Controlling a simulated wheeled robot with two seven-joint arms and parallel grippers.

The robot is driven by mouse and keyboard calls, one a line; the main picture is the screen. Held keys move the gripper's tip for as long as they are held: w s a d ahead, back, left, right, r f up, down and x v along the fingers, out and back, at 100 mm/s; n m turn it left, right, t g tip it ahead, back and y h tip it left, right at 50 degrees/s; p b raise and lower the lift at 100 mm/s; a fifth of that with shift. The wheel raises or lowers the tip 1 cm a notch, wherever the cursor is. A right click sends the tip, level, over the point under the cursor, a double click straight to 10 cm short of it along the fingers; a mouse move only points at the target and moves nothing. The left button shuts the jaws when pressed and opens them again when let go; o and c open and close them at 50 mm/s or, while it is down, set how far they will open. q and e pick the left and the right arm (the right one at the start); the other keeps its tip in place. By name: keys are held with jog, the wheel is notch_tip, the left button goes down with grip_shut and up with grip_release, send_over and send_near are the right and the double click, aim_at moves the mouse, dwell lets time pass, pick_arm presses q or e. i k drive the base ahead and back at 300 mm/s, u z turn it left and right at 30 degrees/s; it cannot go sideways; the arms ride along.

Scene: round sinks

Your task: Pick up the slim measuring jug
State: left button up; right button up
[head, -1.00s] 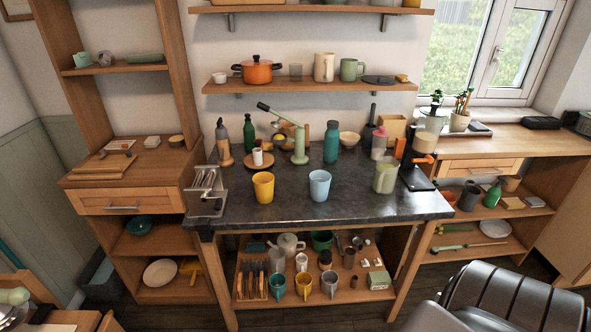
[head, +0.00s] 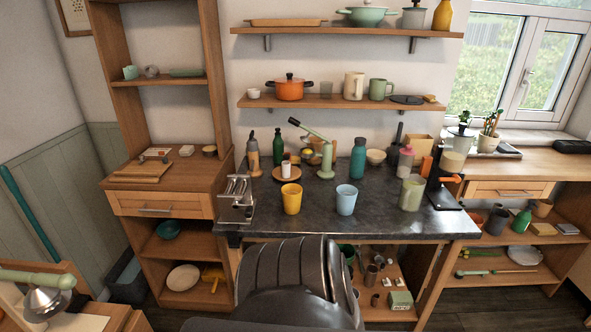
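A pale green translucent jug (head: 412,193) stands upright on the dark worktop (head: 330,222), toward its right end. A slimmer cream jug (head: 353,86) stands on the wall shelf above, beside a green mug (head: 378,89). I cannot tell for certain which jug is the slim measuring jug. Neither of my grippers shows in the head view, and nothing is seen touching either jug.
A yellow cup (head: 291,198) and a light blue cup (head: 346,199) stand left of the pale green jug. A black stand with an orange handle (head: 447,179) is close on its right. A large dark ribbed shape hides part of the lower shelf.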

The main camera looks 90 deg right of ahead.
aim_at(412, 187)
jog(key=k, duration=1.4)
jog(key=z, duration=0.55)
